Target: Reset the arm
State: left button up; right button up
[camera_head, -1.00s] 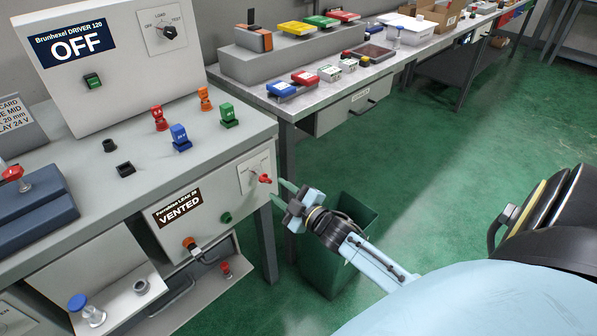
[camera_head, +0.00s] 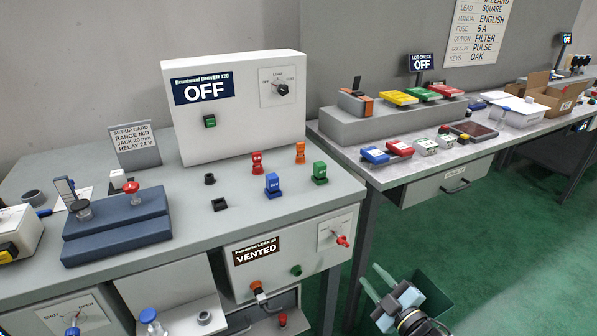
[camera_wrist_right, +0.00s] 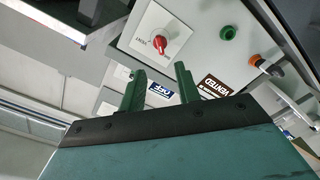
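My right gripper (camera_head: 374,279) is at the lower right of the head view, pointing up and left towards the bench front. It is apart from the red knob (camera_head: 342,240) on the panel marked VENTED (camera_head: 257,250). In the right wrist view my right gripper (camera_wrist_right: 159,76) shows two green fingers spread apart with nothing between them. The red knob (camera_wrist_right: 158,46) appears beyond the fingers there. My left arm and gripper are not in view.
A green bin (camera_head: 440,302) stands on the floor behind the right gripper. The grey bench (camera_head: 330,197) holds a driver box (camera_head: 240,130) reading OFF and several coloured plugs. A second bench (camera_head: 415,168) stands to the right. The green floor at right is clear.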

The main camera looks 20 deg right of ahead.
jog(key=s+a+f+m+g+h, duration=0.1)
jog(key=s+f+m+g, duration=0.2)
jog(key=f, duration=0.5)
jog(key=s+f+g, duration=0.2)
jog(key=s+f, duration=0.4)
jog(key=f, duration=0.3)
jog(key=s+a+f+m+g+h, duration=0.1)
jog(key=s+f+m+g, duration=0.2)
jog(key=f, duration=0.5)
jog(key=s+a+f+g, duration=0.1)
jog(key=s+f+g, duration=0.2)
jog(key=s, duration=0.6)
jog(key=s+a+f+g, duration=0.1)
jog(key=s+f+g, duration=0.2)
jog(key=s+f, duration=0.3)
jog(key=s+a+f+m+g, duration=0.1)
jog(key=s+f+g, duration=0.2)
jog(key=s, duration=0.9)
jog(key=shift+f, duration=0.9)
